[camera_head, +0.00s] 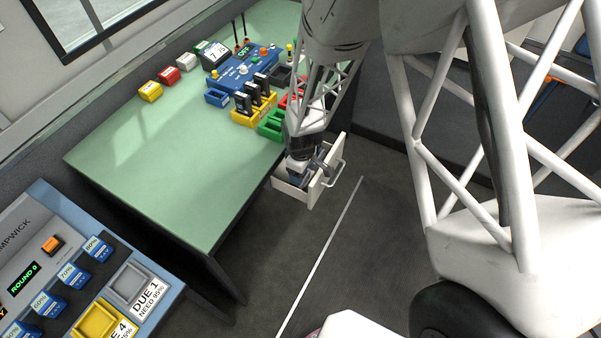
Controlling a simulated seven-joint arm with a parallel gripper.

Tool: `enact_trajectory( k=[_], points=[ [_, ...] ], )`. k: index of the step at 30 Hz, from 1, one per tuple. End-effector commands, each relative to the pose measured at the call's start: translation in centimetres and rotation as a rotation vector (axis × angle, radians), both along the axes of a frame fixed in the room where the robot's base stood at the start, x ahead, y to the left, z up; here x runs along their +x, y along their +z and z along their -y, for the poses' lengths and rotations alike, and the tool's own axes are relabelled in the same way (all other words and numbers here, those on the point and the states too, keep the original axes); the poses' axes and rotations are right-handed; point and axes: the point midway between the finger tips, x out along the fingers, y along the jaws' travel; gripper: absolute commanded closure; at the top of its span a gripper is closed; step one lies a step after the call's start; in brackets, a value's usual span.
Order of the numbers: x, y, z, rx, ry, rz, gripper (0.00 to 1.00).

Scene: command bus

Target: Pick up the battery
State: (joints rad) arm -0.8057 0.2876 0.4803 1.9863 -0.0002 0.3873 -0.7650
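My gripper (310,166) points down into an open white drawer (316,193) at the right end of the green table. Its fingertips are small and partly hidden, so I cannot tell whether it is open or shut. A dark bluish thing (297,179) shows in the drawer just below the fingers; I cannot tell whether it is a battery or whether the fingers touch it. Several black upright battery-like blocks (254,93) stand in a yellow tray (243,119) on the table. Blue blocks with percent labels (72,274) sit on a console at the lower left.
The green table (175,165) has a wide bare area. The console (40,225) has a grey "DUE 1" tray (129,285). The drawer's handle (338,173) sticks out over the floor.

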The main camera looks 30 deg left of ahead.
Motion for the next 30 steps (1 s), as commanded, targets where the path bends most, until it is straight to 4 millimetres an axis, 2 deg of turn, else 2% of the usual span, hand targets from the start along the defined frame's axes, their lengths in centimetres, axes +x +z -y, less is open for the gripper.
enact_trajectory(
  k=[2, 9, 20, 30],
  points=[
    [0.0, 0.0, 0.0, 0.000, 0.000, 0.000, 0.36],
    [0.0, 0.0, 0.0, 0.000, 0.000, 0.000, 0.72],
    [0.0, 0.3, 0.0, 0.001, 0.000, 0.000, 0.72],
    [0.0, 2.9, 0.0, 0.001, 0.000, 0.001, 0.72]
  ],
)
